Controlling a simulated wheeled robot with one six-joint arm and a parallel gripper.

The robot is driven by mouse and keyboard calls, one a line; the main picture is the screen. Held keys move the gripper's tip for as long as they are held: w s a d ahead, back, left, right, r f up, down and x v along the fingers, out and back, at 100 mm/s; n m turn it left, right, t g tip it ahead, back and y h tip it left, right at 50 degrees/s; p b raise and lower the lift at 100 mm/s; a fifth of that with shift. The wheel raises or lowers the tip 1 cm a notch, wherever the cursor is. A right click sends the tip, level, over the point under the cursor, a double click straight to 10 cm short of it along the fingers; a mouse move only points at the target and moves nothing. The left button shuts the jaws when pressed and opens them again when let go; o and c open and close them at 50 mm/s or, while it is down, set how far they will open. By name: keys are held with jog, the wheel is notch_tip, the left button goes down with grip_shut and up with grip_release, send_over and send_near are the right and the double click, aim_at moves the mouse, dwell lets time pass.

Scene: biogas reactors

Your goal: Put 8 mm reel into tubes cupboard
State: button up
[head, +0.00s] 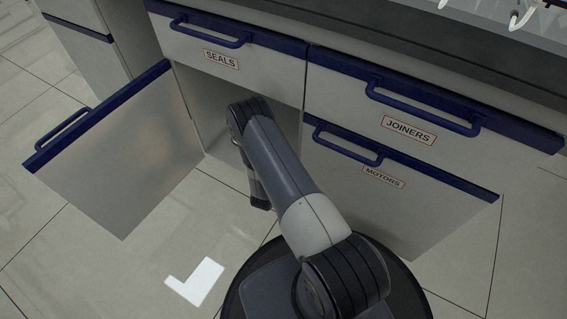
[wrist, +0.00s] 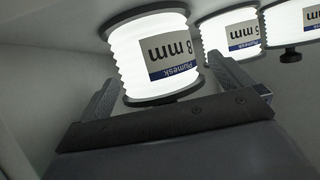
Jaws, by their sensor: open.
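In the wrist view, a white ribbed reel (wrist: 125,58) with dark end flanges bears an upside-down "8 mm" label. My gripper (wrist: 165,70) is open, with one finger on each side of this reel; I cannot tell whether either finger touches it. In the head view, my arm reaches into an open cupboard (head: 207,105) under the "SEALS" drawer, and its inside is mostly hidden. The cupboard's door (head: 120,150) stands open to the left, and no label on it is visible. The reel and gripper jaws are hidden in the head view.
Two more white reels, a second (wrist: 215,32) and a third (wrist: 290,18), sit to the right in the wrist view. In the head view, the "SEALS" drawer (head: 255,62), "JOINERS" drawer (head: 345,95) and "MOTORS" cupboard (head: 345,190) are shut. Floor is clear at the lower left.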

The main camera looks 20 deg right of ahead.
jog(key=p+v, duration=0.3)
jog(key=v, duration=0.8)
